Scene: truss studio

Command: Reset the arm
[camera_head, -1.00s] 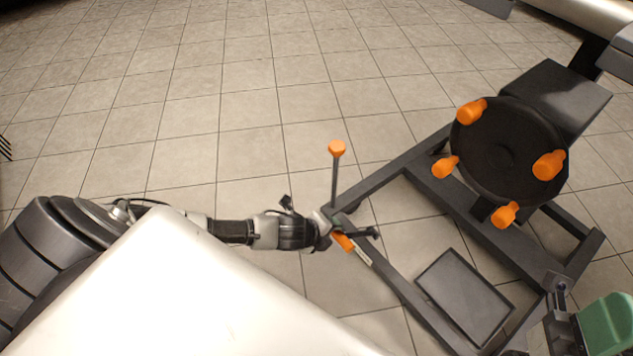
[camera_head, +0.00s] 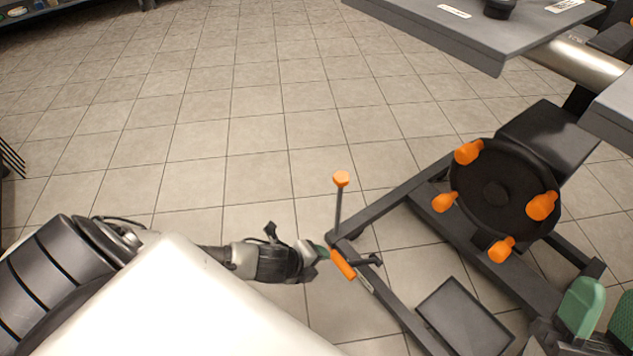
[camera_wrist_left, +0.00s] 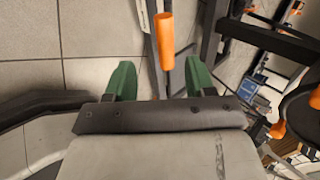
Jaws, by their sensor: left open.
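My left gripper (camera_head: 322,252) is at the near corner of a dark metal frame, beside an orange-gripped lever (camera_head: 342,264). In the left wrist view its two green fingers are spread (camera_wrist_left: 160,82), and the orange grip (camera_wrist_left: 165,45) lies in line with the gap between them, not clamped. My left arm reaches in from the left. My right gripper (camera_head: 602,315) is at the bottom right edge, its green fingers apart; its lower part is cut off.
The dark frame (camera_head: 395,203) carries a round black plate (camera_head: 495,190) with several orange knobs. An orange-topped post (camera_head: 340,180) stands near my left gripper. A flat dark tray (camera_head: 465,315) lies within the frame. A grey table (camera_head: 455,30) stands at the back right. The tiled floor is open behind.

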